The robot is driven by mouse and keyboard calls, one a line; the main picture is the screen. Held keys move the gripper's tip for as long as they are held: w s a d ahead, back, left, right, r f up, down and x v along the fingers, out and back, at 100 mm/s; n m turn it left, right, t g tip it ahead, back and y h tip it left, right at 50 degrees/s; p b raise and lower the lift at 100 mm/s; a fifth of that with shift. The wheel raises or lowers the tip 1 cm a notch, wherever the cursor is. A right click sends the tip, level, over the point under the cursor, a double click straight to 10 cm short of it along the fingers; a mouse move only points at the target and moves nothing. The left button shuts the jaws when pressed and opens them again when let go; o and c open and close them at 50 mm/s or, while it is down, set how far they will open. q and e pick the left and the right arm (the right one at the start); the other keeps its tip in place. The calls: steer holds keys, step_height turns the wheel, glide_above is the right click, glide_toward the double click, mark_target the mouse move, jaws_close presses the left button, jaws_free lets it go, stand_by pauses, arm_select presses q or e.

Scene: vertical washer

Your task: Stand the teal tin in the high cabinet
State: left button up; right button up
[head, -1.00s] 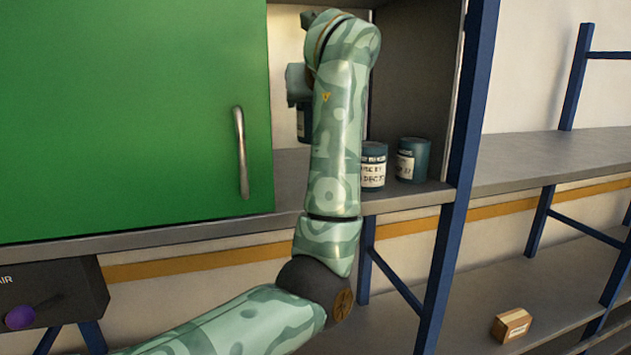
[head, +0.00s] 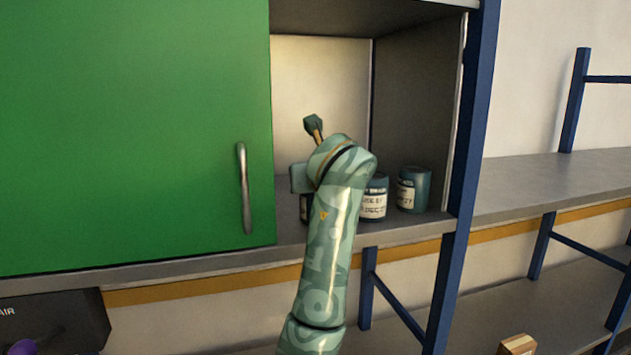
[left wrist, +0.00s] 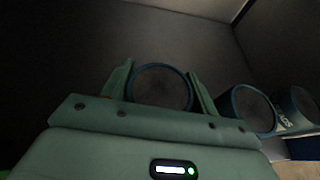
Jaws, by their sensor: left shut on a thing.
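The teal tin (head: 305,208) shows as a narrow dark strip left of my left arm in the head view, inside the open part of the high cabinet (head: 420,110). It looks upright, its base near shelf level; whether it touches the shelf cannot be told. In the left wrist view the tin's round top (left wrist: 160,88) sits between the two fingers of my left gripper (left wrist: 160,80), which is shut on it. The gripper is mostly hidden behind my forearm in the head view. My right gripper is not in view.
Two similar tins, one (head: 375,200) and another (head: 413,190), stand to the right on the cabinet shelf. A green door (head: 130,130) covers the cabinet's left side. A blue post (head: 468,140) edges the right. A small box (head: 516,345) lies lower right.

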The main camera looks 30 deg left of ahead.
arm_select(q)
steer(key=o, duration=1.1)
steer(key=shift+f, duration=0.1)
steer(key=shift+w+a, duration=0.1)
steer(key=b+v, duration=0.4)
steer(key=v, duration=0.8)
